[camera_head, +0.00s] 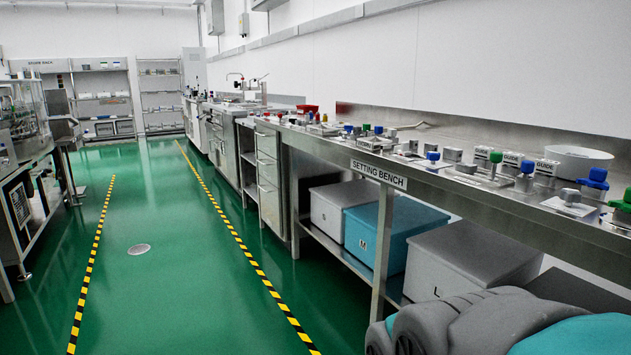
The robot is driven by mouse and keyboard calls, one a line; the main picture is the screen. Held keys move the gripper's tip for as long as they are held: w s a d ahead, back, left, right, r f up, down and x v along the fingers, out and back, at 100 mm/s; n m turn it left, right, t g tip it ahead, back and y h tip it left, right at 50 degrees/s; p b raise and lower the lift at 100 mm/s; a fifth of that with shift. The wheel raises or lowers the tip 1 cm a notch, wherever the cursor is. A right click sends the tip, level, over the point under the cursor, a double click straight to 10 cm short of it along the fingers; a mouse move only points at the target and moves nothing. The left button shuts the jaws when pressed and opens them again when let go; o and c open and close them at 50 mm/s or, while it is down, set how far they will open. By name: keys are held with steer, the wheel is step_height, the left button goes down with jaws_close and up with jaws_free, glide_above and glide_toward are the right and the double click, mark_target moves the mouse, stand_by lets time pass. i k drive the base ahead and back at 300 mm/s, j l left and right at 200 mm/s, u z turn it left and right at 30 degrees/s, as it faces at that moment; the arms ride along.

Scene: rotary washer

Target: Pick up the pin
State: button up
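The setting bench (500,207) runs along the right wall, its steel top carrying many small metal fixtures and parts. Near the right end are a blue-knobbed fixture (597,178), a green-knobbed one (621,203) and a block with a grey round top (570,197). Another blue knob (527,167) stands near two blocks marked GUIDE (545,167). I cannot tell which small part, if any, is the pin. Grey and teal parts of my own body fill the bottom right corner. No gripper fingers are visible there.
Boxes stand on the shelf under the bench: a white one (335,205), a teal one (390,235) and another white one (470,262). A white round bowl (578,158) sits at the bench's back. Open green floor (165,290) lies left, between yellow-black lines.

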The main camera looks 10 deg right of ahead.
mark_target(527, 167)
steer(key=z, duration=1.3)
steer(key=l+u, duration=0.25)
steer(key=i+l, duration=0.05)
